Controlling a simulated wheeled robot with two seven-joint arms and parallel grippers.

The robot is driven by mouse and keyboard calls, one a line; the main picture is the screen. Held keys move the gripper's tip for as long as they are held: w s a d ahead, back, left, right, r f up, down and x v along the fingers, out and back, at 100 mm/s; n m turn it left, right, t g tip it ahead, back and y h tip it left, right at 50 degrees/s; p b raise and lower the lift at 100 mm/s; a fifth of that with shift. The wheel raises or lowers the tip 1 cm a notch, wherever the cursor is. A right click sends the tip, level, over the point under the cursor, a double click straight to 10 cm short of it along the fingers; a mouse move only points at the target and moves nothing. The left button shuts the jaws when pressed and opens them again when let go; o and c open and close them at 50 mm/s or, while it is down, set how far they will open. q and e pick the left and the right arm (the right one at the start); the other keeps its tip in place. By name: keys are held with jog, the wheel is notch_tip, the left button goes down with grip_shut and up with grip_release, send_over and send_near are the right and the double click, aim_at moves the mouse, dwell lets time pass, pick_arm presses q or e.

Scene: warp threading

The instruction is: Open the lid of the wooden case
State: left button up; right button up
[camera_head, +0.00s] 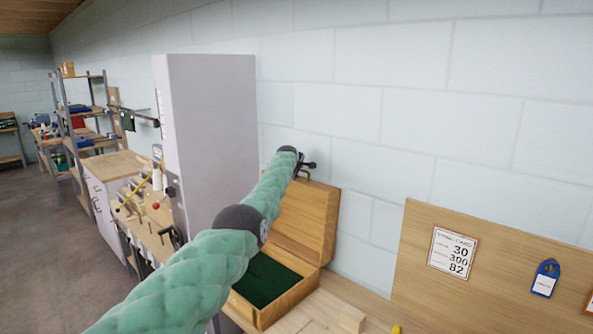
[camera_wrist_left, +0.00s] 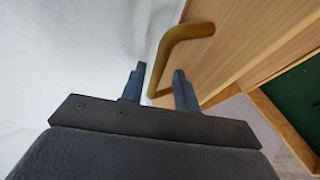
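The wooden case (camera_head: 292,297) stands on the bench with its lid (camera_head: 314,222) raised, roughly upright, near the wall. Its dark green inside (camera_head: 264,281) shows, partly covered by my left arm. My left gripper (camera_head: 309,166) is at the top edge of the lid. In the left wrist view the gripper (camera_wrist_left: 158,82) has its two fingers apart. The brass handle (camera_wrist_left: 183,35) on the lid (camera_wrist_left: 245,40) lies just beyond the fingertips, with one end showing in the gap; I see no finger pressed on it. My right gripper is not in view.
A tall grey cabinet (camera_head: 210,130) stands left of the case. A wooden board (camera_head: 420,280) with a card (camera_head: 453,252) and a blue tag (camera_head: 545,278) stands at the right. A bench with tools (camera_head: 150,225) and shelves (camera_head: 85,115) are further left. Wooden pieces (camera_head: 350,320) lie beside the case.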

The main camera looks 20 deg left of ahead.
pick_arm(q)
jog(key=shift+s, duration=0.2)
jog(key=shift+s+r, duration=0.35)
jog(key=shift+s, duration=0.05)
jog(key=shift+s+r, duration=0.25)
jog(key=shift+s, duration=0.25)
jog(key=shift+s+d+r+b, duration=0.1)
jog(key=shift+s+r+b, duration=0.15)
jog(key=shift+b, duration=0.25)
jog(key=shift+b+v, duration=0.85)
jog(key=shift+v, duration=1.4)
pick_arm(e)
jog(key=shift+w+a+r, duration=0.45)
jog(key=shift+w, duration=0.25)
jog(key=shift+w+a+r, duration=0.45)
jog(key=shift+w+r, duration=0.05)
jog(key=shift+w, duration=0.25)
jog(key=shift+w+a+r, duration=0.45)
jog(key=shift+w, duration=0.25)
